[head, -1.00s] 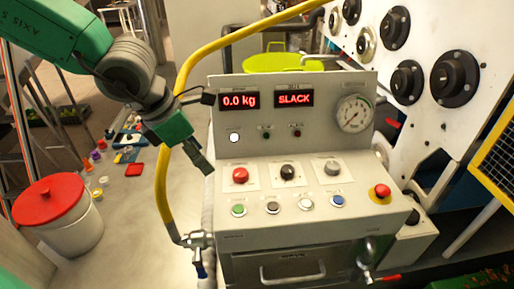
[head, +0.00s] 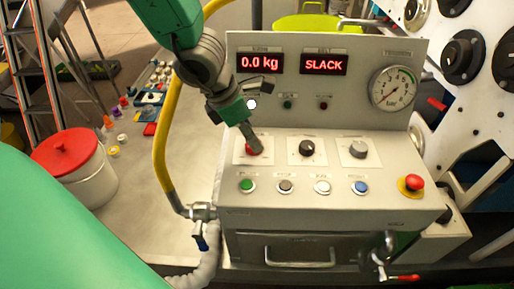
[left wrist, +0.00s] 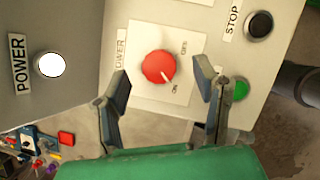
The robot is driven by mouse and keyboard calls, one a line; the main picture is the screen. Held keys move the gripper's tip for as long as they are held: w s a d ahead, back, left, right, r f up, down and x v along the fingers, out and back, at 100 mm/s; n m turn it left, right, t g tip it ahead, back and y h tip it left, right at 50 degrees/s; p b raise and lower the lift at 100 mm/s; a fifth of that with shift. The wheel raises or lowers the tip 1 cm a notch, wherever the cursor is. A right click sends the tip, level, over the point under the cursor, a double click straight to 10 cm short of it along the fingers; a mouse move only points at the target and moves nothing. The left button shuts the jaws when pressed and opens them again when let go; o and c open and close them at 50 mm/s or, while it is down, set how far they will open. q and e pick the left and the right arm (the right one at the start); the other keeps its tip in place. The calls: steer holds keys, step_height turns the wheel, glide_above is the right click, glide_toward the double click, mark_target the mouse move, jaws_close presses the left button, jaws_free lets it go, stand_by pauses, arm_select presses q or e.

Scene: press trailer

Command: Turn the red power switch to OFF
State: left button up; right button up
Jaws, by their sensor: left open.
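The red power switch (head: 254,149) is a round knob on a white plate at the left of the sloped panel, partly hidden by my gripper in the head view. In the left wrist view the red knob (left wrist: 158,67) shows whole, its white mark pointing toward the "ON" label, with the other label beside it. My left gripper (head: 252,143) is over the knob in the head view. In the left wrist view my left gripper (left wrist: 163,82) is open, with one finger on each side of the knob and gaps between. My right gripper is not in view.
A black knob (head: 307,148) and a grey knob (head: 358,149) sit to the right. Several push buttons line the panel's front, with a red emergency button (head: 414,182) at right. The lit POWER lamp (left wrist: 49,65) shows beside the switch. A yellow hose (head: 165,140) runs along the left.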

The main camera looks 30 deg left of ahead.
arm_select(q)
steer(key=shift+b+x, duration=0.3)
steer(key=shift+x, duration=0.9)
steer(key=shift+a+f, duration=0.2)
steer(key=shift+f, duration=0.2)
steer(key=shift+w+a+f, duration=0.1)
steer(key=shift+a+f, duration=0.1)
steer(key=shift+a, duration=0.05)
steer(key=shift+d+r, duration=0.1)
steer(key=shift+d, duration=0.2)
steer(key=c, duration=1.1)
steer(key=shift+d, duration=0.1)
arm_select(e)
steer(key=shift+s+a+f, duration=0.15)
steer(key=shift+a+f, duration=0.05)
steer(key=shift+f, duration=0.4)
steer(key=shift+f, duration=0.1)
